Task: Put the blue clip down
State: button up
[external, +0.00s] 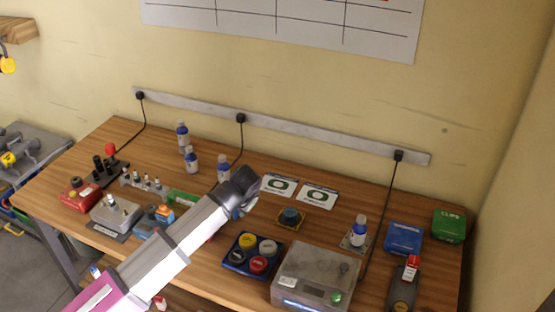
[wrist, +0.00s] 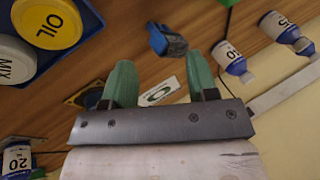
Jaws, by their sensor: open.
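The blue clip (wrist: 166,40) shows in the wrist view against the brown wooden table, just beyond the fingertips and between their lines. It looks apart from both fingers; I cannot tell its exact height over the wood. My gripper (wrist: 162,72) has its two green fingers spread wide, with nothing between them. In the external view my gripper (external: 240,192) is low over the middle of the table (external: 225,258), and it mostly hides the clip there.
A tray of round lids (external: 230,258) and a metal scale (external: 300,272) stand in front and to the right. Small bottles (external: 192,163) stand behind and to the left. White cards with green ovals (external: 320,196) lie behind to the right. A blue box (external: 403,238) and a green box (external: 449,226) are farther right.

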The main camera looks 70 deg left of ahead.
jog(key=a+r+n+h, duration=0.1)
jog(key=n, duration=0.2)
jog(key=a+r+n+h, duration=0.1)
jog(key=n, duration=0.3)
jog(key=a+r+n+h, duration=0.1)
jog(key=n, duration=0.3)
jog(key=shift+r+t+h, duration=0.25)
jog(key=shift+t+h, duration=0.15)
jog(key=f, duration=0.5)
jog(key=shift+a+f, duration=0.15)
jog(key=shift+a, duration=0.1)
jog(key=shift+a+f, duration=0.2)
jog(key=shift+f, duration=0.7)
jog(key=shift+a+f, duration=0.15)
jog(key=shift+f, duration=0.75)
jog(key=shift+a+f, duration=0.2)
jog(key=shift+f, duration=0.7)
grip_shut()
